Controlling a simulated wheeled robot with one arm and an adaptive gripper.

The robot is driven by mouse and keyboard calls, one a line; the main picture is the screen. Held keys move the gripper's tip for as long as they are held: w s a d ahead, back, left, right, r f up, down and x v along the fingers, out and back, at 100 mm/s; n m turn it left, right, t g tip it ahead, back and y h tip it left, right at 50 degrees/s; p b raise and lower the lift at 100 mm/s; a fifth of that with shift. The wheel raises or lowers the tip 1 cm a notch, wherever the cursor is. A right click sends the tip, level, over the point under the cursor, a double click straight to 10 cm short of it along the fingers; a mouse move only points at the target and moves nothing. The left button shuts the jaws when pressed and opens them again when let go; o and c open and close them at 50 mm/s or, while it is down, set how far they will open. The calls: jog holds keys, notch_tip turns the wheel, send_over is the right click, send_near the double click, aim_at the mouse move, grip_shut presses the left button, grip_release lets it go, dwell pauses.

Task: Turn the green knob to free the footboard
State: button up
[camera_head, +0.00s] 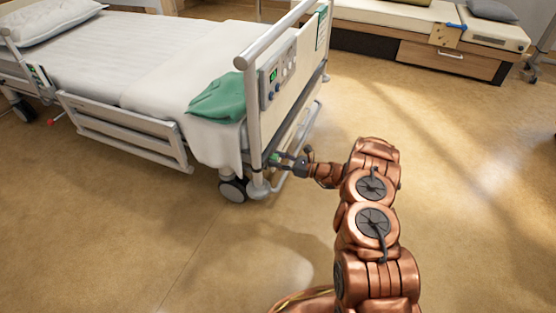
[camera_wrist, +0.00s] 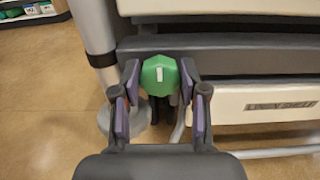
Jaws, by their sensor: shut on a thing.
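The green knob (camera_wrist: 160,76) is at the foot end of the bed, seen face-on in the wrist view, with a white mark standing nearly upright on it. My gripper (camera_wrist: 160,80) has a finger on each side of the knob and is shut on it. In the head view my gripper (camera_head: 283,160) reaches the lower part of the bed end, and the knob is a small green spot mostly hidden by it. The footboard (camera_head: 296,70) stands upright at the bed's end, with a control panel on its face.
The bed (camera_head: 140,60) has a green cloth (camera_head: 218,100) over its foot corner. A caster wheel (camera_head: 233,189) and a low frame bar are close to my gripper. A wooden drawer bench (camera_head: 450,60) stands at the back right. The floor on the right is clear.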

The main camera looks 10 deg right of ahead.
jog(key=shift+c, duration=0.6)
jog(key=shift+n, duration=0.3)
jog(key=n+b, duration=0.2)
jog(key=shift+a+f+n, duration=0.15)
jog(key=shift+f+n, duration=0.05)
jog(key=shift+n, duration=0.2)
jog(key=shift+s+n+b, duration=0.15)
jog(key=shift+n+b, duration=5.4)
jog(key=shift+n, duration=1.65)
